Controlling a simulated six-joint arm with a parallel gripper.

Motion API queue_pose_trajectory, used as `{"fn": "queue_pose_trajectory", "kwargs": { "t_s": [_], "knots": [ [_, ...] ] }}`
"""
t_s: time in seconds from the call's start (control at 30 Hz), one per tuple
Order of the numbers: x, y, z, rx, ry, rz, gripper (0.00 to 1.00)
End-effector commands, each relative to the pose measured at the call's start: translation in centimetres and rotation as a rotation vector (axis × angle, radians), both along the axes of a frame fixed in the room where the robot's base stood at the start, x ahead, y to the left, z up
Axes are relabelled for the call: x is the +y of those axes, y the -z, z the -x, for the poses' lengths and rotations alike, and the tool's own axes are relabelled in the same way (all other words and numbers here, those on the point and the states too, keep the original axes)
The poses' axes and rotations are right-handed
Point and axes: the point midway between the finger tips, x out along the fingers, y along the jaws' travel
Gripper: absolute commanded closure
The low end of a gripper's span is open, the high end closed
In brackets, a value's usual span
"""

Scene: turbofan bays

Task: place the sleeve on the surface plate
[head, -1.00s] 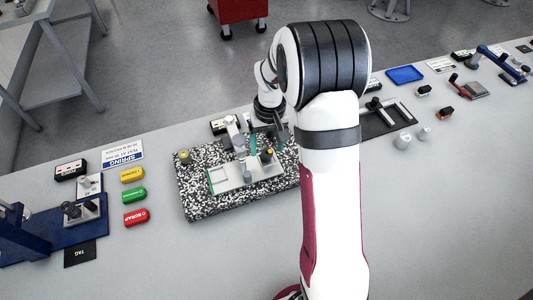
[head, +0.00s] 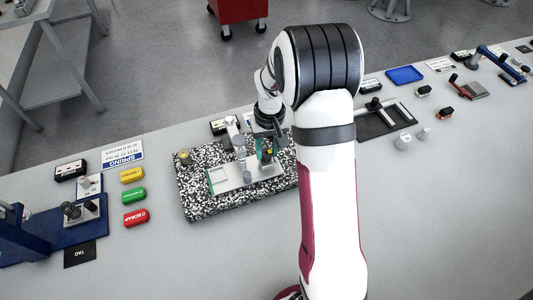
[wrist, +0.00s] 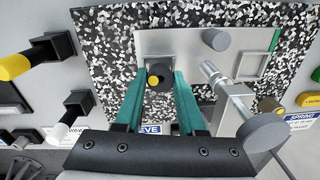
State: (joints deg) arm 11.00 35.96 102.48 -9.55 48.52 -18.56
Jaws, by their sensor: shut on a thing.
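The surface plate (head: 195,205) is a speckled black-and-white slab on the bench; it also fills much of the wrist view (wrist: 110,50). A light fixture plate (head: 235,182) with a green-edged frame lies on it. My gripper (wrist: 158,78) points down over the plate's far right part, its two green fingers closed around a small dark piece with a yellowish round end, which I take to be the sleeve (wrist: 160,71). Its lower end is hidden, so I cannot tell whether it touches the fixture.
A grey post and arm of a dial stand (wrist: 232,95) rise close beside the fingers. A grey cylinder (wrist: 215,39) stands on the fixture. Yellow, green and red bins (head: 133,196) lie left of the plate. A black tray (head: 385,120) and grey cylinders (head: 403,141) lie right.

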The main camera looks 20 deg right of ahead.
Motion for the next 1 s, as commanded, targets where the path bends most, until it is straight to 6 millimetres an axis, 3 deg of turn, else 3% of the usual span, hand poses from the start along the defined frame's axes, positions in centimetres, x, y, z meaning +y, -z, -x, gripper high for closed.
{"fn": "queue_pose_trajectory", "kwargs": {
  "t_s": [0.27,0.47,0.8,1.0],
  "knots": [
    [0.0,-1.0,-0.1,-0.003,0.0,0.0,1.0],
    [-0.1,-4.5,0.0,-0.004,0.001,0.001,1.0],
    [-6.4,-9.1,5.4,-0.003,0.005,0.001,1.0],
    [-8.5,-10.8,7.3,0.0,0.002,0.0,1.0]
  ]
}}
